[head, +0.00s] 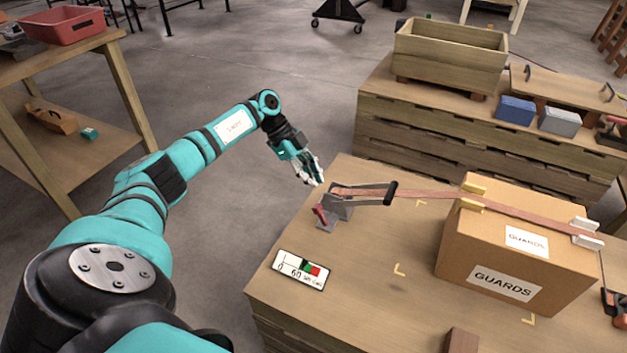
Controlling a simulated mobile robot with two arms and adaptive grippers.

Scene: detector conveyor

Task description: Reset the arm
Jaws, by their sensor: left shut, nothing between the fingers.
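My left gripper (314,178) is shut and empty. It hangs just off the far left corner of the wooden workbench, close to a small grey metal stand. The stand (338,208) has a red part at its lower left. A lever with a black-tipped handle (390,193) extends right from the stand. A brown strap (430,193) runs from the stand over a cardboard box marked GUARDS (478,258). I cannot tell whether the gripper touches the stand. My right gripper is out of view.
A gauge card (300,270) lies on the workbench (370,290) left of the box. Behind stands a second bench with a wooden crate (450,62), a blue box (515,110) and a grey box (560,121). A side table at left holds a red bin (65,27). The bench front-left is mostly clear.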

